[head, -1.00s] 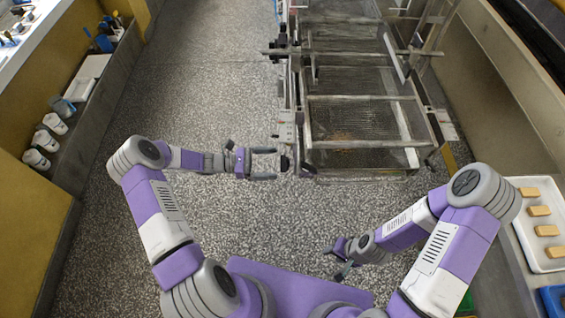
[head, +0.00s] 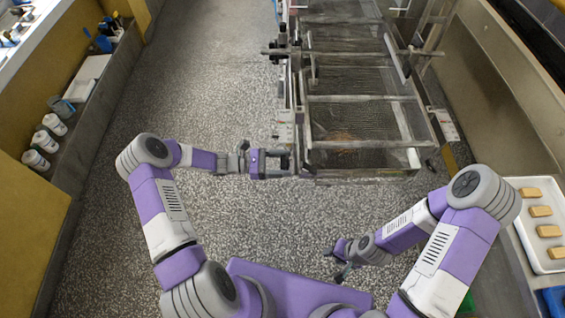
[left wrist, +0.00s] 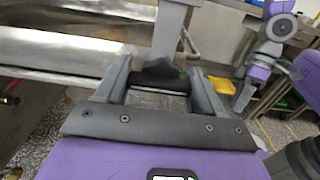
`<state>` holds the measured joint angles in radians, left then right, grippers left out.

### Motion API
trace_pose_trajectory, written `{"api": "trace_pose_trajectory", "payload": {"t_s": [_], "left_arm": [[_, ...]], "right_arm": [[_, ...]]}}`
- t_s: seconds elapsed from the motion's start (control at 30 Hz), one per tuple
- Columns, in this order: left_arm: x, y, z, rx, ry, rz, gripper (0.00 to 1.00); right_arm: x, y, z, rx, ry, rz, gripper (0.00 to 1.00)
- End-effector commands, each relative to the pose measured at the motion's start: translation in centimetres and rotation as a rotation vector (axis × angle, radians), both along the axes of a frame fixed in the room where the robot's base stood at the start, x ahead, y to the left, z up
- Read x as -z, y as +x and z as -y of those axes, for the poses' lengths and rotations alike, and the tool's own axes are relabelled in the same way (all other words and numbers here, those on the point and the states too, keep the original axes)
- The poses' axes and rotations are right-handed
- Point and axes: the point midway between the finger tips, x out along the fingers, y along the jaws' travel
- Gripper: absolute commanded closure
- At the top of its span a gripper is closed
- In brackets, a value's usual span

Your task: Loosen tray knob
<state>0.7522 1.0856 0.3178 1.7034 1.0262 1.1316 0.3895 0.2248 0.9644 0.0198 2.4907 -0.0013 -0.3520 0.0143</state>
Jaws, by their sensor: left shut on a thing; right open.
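The tray knob (left wrist: 158,77) is dark and sits between the two fingers of my left gripper in the left wrist view. My left gripper (head: 285,162) is shut on it at the near left corner of the mesh machine frame (head: 355,98). In the head view the knob is mostly hidden by the fingers. My right gripper (head: 343,260) is open and empty, low over the floor in front of my body, apart from the machine.
A white tray (head: 557,262) with several tan bars lies on the right counter. A ledge at the left holds white bottles (head: 45,141) and other items. The speckled floor (head: 225,95) left of the machine is clear.

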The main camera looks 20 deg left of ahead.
Motion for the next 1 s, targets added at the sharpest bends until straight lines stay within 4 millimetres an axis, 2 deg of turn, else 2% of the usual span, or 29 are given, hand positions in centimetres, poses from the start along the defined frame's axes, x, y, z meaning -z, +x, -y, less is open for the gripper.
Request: {"api": "trace_pose_trajectory", "payload": {"t_s": [0.27,0.47,1.0], "left_arm": [[-0.2,0.0,0.0,0.001,-0.010,-0.020,0.62],[-0.3,0.0,0.0,0.002,-0.036,-0.107,0.62],[-0.3,0.3,0.0,0.001,-0.169,-0.568,0.62]], "right_arm": [[-0.2,0.0,0.0,0.000,0.000,0.000,0.57],[-0.8,0.0,0.0,0.000,0.000,0.000,0.57],[-2.8,0.0,0.0,0.000,0.000,0.000,0.57]]}}
